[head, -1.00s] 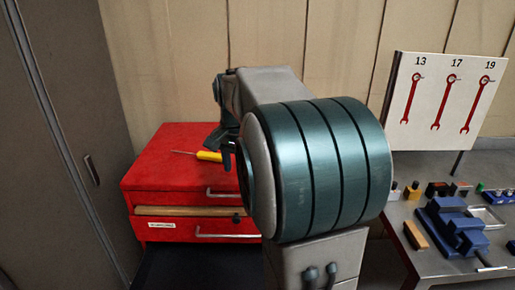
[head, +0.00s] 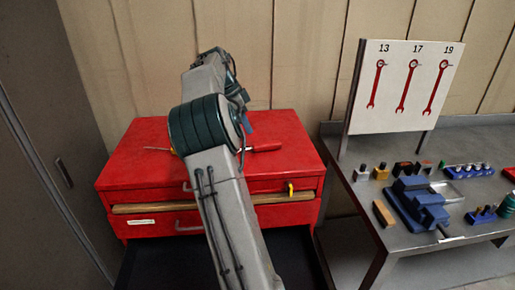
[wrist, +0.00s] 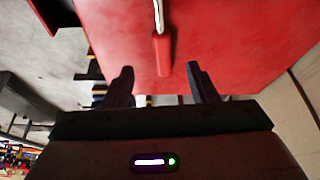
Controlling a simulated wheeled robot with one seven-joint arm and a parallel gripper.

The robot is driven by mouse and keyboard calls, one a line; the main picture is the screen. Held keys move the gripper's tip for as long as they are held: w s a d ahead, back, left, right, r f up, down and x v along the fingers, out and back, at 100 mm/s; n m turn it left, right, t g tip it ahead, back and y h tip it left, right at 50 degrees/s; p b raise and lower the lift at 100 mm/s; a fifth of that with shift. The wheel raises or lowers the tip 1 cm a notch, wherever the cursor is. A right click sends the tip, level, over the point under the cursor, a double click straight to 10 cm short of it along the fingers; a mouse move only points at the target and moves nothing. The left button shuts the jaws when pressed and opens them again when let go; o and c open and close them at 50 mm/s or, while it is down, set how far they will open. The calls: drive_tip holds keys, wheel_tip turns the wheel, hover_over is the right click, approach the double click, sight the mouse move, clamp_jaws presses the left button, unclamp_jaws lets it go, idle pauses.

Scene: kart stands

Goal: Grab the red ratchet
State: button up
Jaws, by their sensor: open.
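The red ratchet (head: 264,148) lies on top of the red tool cabinet (head: 140,172), just right of my arm in the head view. Its red handle points right, and its left end is hidden behind my arm. In the wrist view the red handle (wrist: 162,56) and bright metal shaft show near the top centre. My gripper (wrist: 160,72) is open and empty. The handle's near end appears between the two fingertips in that picture, but I cannot tell the remaining gap. In the head view the gripper is mostly hidden by my arm.
A screwdriver's thin shaft (head: 158,149) lies on the cabinet left of my arm. A yellow item (head: 290,188) is at the drawer front. A grey bench (head: 350,215) on the right holds a blue vise (head: 420,205) and a wrench board (head: 400,90).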

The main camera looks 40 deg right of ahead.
sight(256, 144)
drive_tip(key=p+x, duration=0.1)
drive_tip(key=x, duration=0.8)
drive_tip(key=shift+f, duration=0.3)
clamp_jaws()
